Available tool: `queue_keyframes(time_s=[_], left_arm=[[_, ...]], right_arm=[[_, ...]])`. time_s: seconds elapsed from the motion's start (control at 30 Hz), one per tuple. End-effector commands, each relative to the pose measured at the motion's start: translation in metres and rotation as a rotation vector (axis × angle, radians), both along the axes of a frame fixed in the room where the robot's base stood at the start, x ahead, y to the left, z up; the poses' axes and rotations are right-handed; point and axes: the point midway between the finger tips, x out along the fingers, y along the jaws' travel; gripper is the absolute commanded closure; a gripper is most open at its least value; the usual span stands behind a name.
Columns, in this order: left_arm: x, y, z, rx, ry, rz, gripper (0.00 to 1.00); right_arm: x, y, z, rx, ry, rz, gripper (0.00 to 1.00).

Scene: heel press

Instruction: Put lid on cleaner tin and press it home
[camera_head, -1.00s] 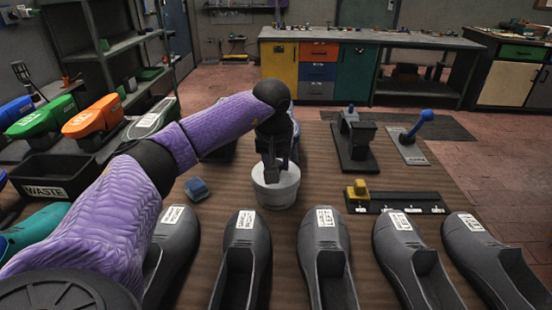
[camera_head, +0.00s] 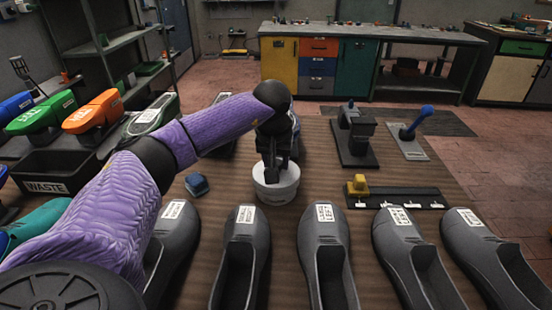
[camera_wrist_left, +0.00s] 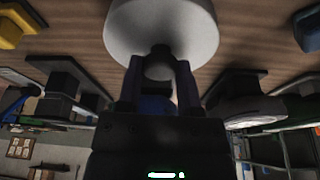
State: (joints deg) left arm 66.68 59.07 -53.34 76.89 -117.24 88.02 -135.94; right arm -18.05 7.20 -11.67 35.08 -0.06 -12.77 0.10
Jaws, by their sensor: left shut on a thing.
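The pale cleaner tin (camera_head: 275,195) stands upright on the brown workbench in the head view. My left gripper (camera_head: 271,178) is directly above it, pointing down. In the left wrist view the fingers (camera_wrist_left: 159,72) are shut on a dark knob (camera_wrist_left: 160,63), which seems to belong to the lid. A broad whitish round body (camera_wrist_left: 160,25) lies just beyond the knob. The lid and tin look alike in colour, and I cannot tell where one ends or whether the lid is fully seated. The gripper hides much of the top. My right gripper is out of view.
Several dark shoes (camera_head: 325,235) line the bench's front. A small blue block (camera_head: 197,184) lies left of the tin. A black strip with a yellow piece (camera_head: 358,186), a black press-like stand (camera_head: 355,140) and a blue-handled lever (camera_head: 415,125) are right. A black waste bin (camera_head: 50,175) is left.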

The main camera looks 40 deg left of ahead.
Motion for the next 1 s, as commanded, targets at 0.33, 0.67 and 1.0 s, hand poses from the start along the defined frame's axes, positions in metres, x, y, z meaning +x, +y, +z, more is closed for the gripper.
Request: queue_keyframes(time_s=[0.33,0.67,1.0], left_arm=[[0.0,0.0,0.0,0.0,0.0,0.0,0.88],[0.0,0.0,-0.005,-0.001,0.001,0.0,0.88],[0.0,0.0,-0.01,0.0,0.0,0.0,0.88]], right_arm=[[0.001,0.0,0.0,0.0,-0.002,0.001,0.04],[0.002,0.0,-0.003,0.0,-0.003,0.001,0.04],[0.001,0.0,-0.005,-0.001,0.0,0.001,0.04]])
